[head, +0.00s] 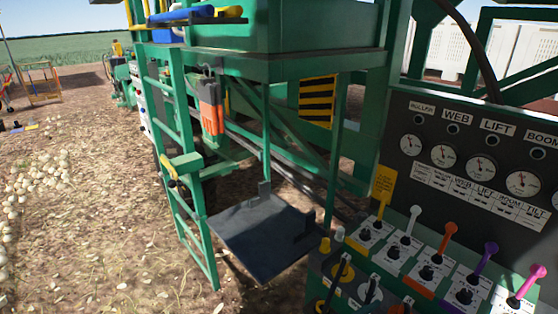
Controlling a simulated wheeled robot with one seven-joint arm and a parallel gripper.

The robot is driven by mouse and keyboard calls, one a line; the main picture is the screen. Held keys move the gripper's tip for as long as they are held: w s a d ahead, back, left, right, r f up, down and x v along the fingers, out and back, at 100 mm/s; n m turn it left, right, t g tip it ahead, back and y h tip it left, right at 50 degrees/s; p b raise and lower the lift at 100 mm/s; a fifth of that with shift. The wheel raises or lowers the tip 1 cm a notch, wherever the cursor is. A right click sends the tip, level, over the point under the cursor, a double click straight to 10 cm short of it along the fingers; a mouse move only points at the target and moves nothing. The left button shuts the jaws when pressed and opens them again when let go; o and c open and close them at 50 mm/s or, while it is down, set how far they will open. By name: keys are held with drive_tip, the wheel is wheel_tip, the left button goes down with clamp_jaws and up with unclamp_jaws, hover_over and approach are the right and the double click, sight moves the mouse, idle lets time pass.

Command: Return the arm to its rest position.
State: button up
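Neither my arm nor my gripper shows in the head view, so I cannot tell its pose or whether it holds anything. The green elevator frame (280,68) fills the middle of the view. A control panel (470,175) with gauges labelled roller, web, lift and boom stands at the right. Below the gauges is a row of levers with white, orange, purple and pink handles, among them an orange lever (446,238) and a pink lever (527,283).
A green ladder (170,122) stands left of centre. An orange and grey item (211,106) hangs beside it. A dark flat platform (262,240) sits low in front. A yellow-black striped plate (317,101) hangs behind. Onions (38,183) lie on open ground at left.

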drive_tip(key=s+a+f+n+t+y, duration=0.5)
drive_tip(key=s+a+f+n+y, duration=0.55)
drive_tip(key=s+a+f, duration=0.45)
drive_tip(key=s+a+r+y, duration=0.1)
drive_tip(key=s+a+r, duration=0.2)
drive_tip(key=s, duration=0.3)
drive_tip(key=s+a+r+t+y, duration=0.1)
drive_tip(key=s+a+r+y, duration=0.1)
drive_tip(key=s+a+r, duration=0.1)
drive_tip(key=s+a+r+y, duration=0.1)
drive_tip(key=s+a+r, duration=0.2)
drive_tip(key=s+a, duration=0.2)
drive_tip(key=s, duration=0.3)
drive_tip(key=shift+s+a+r+n+t+y, duration=0.15)
drive_tip(key=shift+s+a+n+t+y, duration=0.05)
drive_tip(key=shift+s+n+t+y, duration=0.15)
